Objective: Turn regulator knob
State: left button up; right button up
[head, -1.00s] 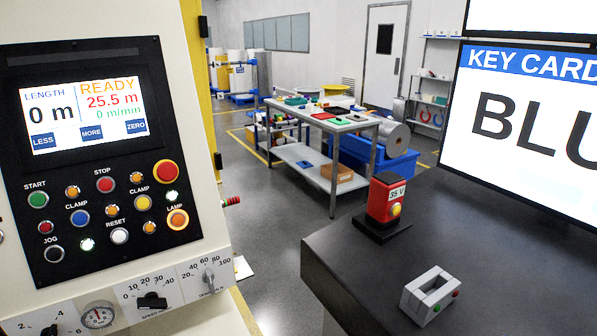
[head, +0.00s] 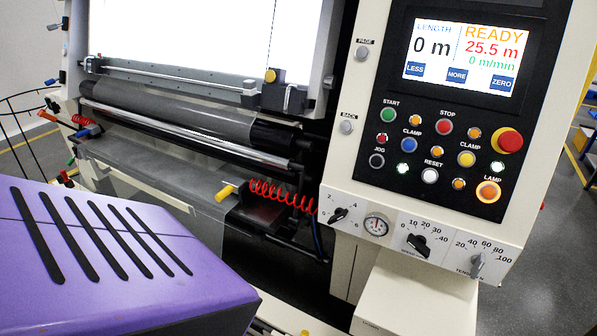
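The regulator knob (head: 338,215) is a small black knob on the white lower strip of the control panel, in the middle of the head view. Numbers 2, 4 and 6 are marked around it. Its exact setting is too small to read. A round pressure gauge (head: 376,226) sits just to its right. Neither of my grippers shows in the head view, and nothing touches the knob.
A speed knob (head: 417,243) and a grey tension knob (head: 477,263) sit further right on the strip. A red coiled hose (head: 280,196) hangs left of the panel. A purple slotted housing (head: 150,218) fills the lower left.

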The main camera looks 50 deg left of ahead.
aim_at(341, 214)
jog(key=u, duration=1.25)
